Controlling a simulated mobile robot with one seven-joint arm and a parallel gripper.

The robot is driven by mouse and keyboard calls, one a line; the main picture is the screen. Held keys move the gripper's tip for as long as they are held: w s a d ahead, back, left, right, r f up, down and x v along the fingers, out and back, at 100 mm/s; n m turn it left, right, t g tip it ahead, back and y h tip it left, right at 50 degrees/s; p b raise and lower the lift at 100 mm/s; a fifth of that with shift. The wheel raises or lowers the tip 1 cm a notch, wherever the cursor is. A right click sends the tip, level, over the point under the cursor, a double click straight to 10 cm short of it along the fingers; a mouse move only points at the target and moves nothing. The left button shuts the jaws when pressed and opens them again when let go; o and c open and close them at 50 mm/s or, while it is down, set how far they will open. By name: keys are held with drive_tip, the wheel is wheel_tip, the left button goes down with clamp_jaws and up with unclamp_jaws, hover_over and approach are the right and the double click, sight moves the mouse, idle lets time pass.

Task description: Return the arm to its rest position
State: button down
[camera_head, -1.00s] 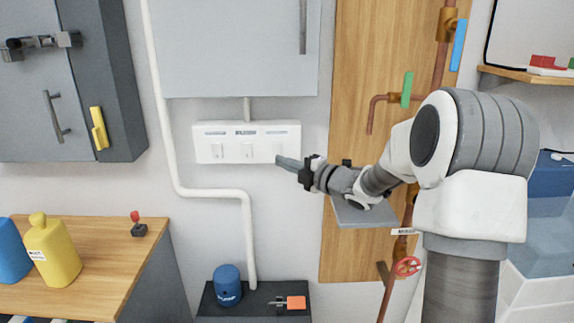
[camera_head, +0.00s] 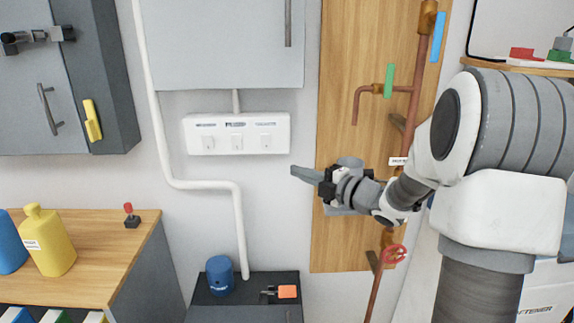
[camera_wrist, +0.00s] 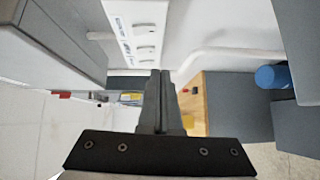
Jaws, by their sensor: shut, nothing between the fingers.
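My gripper (camera_head: 308,175) is at the end of my arm, right of centre in the head view, pointing left. Its fingers are together and hold nothing. In the wrist view the closed fingers (camera_wrist: 158,100) reach up the middle of the picture. The gripper is in front of the wall, below and to the right of a white panel with three switches (camera_head: 237,134), and apart from it. The arm is bent at the wrist, and its large upper links fill the right side of the head view.
Copper pipes on a wooden board (camera_head: 338,80) with a red valve wheel (camera_head: 394,255) are close behind the arm. A wooden counter (camera_head: 90,250) with a yellow bottle (camera_head: 48,242) stands left. A blue canister (camera_head: 219,275) sits on a dark low cabinet (camera_head: 250,290). Grey cabinets hang above.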

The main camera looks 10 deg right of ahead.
drive_tip(key=shift+s+d, duration=0.2)
drive_tip(key=shift+s, duration=0.2)
drive_tip(key=s+r+m+g+h, duration=0.1)
drive_tip(key=s+r+m+h, duration=0.5)
drive_tip(key=m+h, duration=0.55)
drive_tip(key=s+a+f+m+g+y, duration=0.15)
drive_tip(key=s+m, duration=0.25)
drive_tip(key=s, duration=0.4)
drive_tip(key=s+a+f+m+g, duration=0.2)
drive_tip(key=s+f+m+g, duration=0.15)
drive_tip(key=s, duration=0.55)
drive_tip(key=s+a+f+m+g, duration=0.2)
drive_tip(key=s+m, duration=0.3)
drive_tip(key=s, duration=0.3)
wheel_tip(320, 180, up, 14)
drive_tip(key=p, duration=1.4)
drive_tip(key=shift+s+d+g, duration=0.15)
drive_tip(key=shift+s+g, duration=0.25)
drive_tip(key=shift+s, duration=0.05)
